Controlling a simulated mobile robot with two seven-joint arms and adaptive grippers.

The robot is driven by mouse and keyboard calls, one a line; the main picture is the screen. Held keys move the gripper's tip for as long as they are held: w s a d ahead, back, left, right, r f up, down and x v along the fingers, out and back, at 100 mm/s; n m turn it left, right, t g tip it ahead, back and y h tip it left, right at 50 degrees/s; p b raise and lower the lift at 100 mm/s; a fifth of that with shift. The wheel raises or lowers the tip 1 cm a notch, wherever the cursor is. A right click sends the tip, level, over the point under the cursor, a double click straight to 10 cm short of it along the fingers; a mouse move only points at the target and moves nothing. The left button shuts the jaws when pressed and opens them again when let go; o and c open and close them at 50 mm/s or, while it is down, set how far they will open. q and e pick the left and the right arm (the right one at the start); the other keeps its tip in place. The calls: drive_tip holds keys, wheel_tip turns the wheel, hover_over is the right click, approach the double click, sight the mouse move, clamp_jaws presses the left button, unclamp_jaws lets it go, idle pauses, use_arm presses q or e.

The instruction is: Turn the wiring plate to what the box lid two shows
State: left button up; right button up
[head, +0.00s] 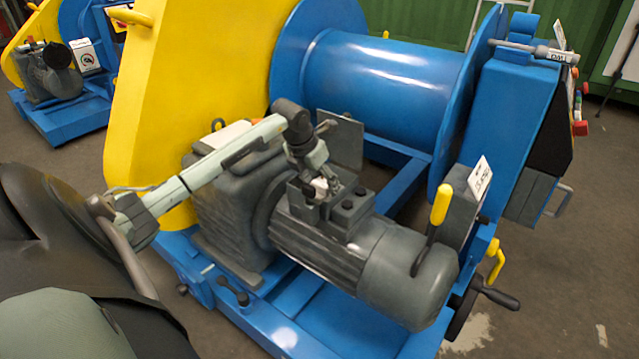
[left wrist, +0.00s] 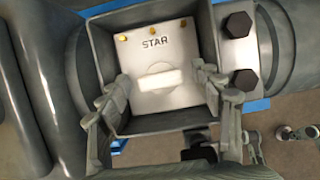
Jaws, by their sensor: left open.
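The wiring plate (left wrist: 145,98) is white and lies in an open dark grey box (left wrist: 165,125) in the left wrist view. It bears the word STAR, several brass-coloured studs along its top edge and a raised white bar (left wrist: 160,80) lying nearly level. My left gripper (left wrist: 161,84) is open, with one finger on each side of the bar; contact cannot be told. In the head view my left gripper (head: 318,185) is over the box on top of the grey motor (head: 375,255). A grey flat panel (head: 343,140), perhaps a box lid, stands behind it; no marking is readable there.
A yellow guard (head: 190,70) and blue drum (head: 380,85) stand behind the motor. Dark bolts (left wrist: 240,52) sit beside the open box.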

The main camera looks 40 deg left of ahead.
use_arm(q)
drive_tip(key=shift+c, duration=0.6)
drive_tip(key=c, duration=1)
drive_tip(key=shift+c, duration=0.2)
